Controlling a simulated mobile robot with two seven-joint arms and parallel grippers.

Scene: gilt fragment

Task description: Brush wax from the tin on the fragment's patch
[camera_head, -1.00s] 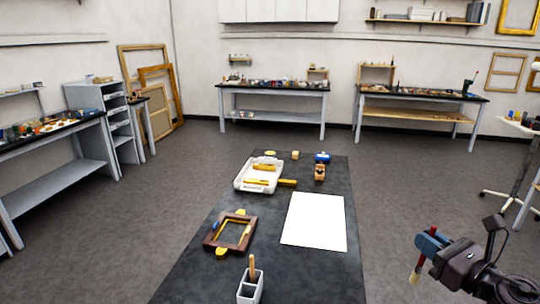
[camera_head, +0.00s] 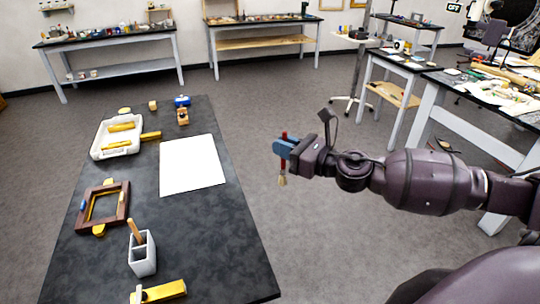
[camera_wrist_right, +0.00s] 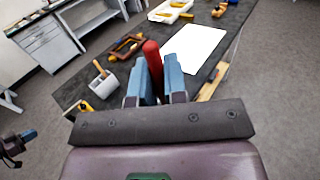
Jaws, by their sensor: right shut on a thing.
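My right gripper (camera_head: 284,148) is shut on a brush (camera_head: 282,181). The brush hangs bristles down, over the floor to the right of the dark bench (camera_head: 222,235). Its red handle stands between the blue fingers in the right wrist view (camera_wrist_right: 152,58). A small blue container (camera_head: 182,101), possibly the tin, is at the bench's far end. A gilt piece (camera_head: 166,291) lies at the near edge; I cannot tell whether it is the fragment, and no patch is clear. My left gripper (camera_wrist_right: 27,136) seems to show at the wrist view's left edge, its jaws unclear.
The bench also holds a white tray (camera_head: 101,152) with gilt pieces, a white sheet (camera_head: 192,166), a brown frame (camera_head: 123,203) and a white holder (camera_head: 143,262) with a wooden handle. A cluttered worktable (camera_head: 432,92) stands to the right. Open floor lies between.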

